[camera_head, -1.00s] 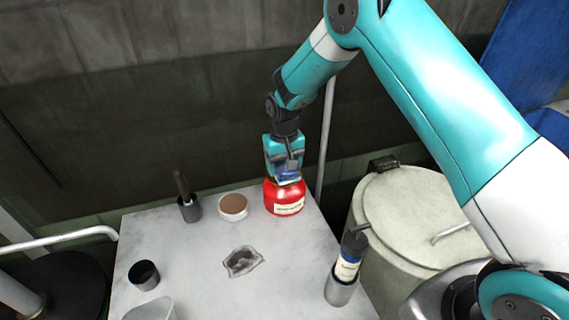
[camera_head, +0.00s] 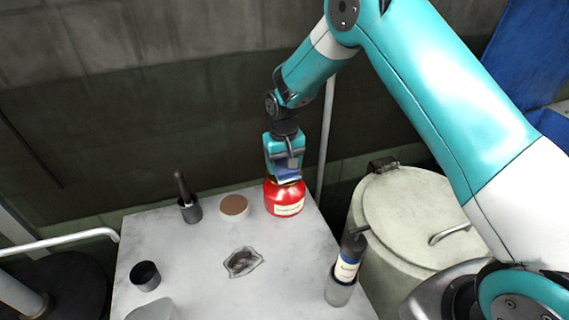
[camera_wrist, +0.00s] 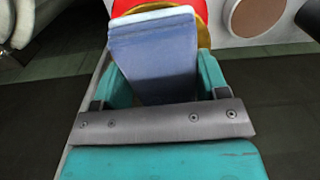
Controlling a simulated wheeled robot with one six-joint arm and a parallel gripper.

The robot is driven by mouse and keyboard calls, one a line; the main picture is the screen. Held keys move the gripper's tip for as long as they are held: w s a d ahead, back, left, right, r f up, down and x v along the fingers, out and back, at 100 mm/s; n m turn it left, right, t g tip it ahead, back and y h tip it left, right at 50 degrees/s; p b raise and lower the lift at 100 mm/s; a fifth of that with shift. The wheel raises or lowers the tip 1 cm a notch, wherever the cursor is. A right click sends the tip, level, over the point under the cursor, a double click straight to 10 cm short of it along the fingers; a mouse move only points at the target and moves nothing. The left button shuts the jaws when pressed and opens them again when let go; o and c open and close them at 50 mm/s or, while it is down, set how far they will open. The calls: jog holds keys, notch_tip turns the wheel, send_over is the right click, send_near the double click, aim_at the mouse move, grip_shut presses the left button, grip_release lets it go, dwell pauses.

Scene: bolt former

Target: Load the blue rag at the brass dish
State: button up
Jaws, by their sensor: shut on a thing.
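The blue rag (camera_wrist: 155,58), a folded flat pad, is held between the two teal fingers of my gripper (camera_wrist: 158,82), which is shut on it. In the head view, my gripper (camera_head: 286,170) points down just above the red can (camera_head: 283,198), and a little of the rag (camera_head: 288,174) shows below it. The brass dish (camera_wrist: 204,32) shows as a gold rim on the can's top, behind the rag in the wrist view. The rag hides most of the dish. I cannot tell whether the rag touches it.
A round brown-topped pad (camera_head: 233,207), a brush in a dark cup (camera_head: 189,209), an empty dark cup (camera_head: 145,275) and a bottle in a holder (camera_head: 347,267) stand on the grey table (camera_head: 200,250). A lidded drum (camera_head: 410,220) stands right.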

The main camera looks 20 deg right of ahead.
aim_at(284, 161)
jog(key=shift+r+p, duration=1.7)
jog(key=shift+r, duration=1.2)
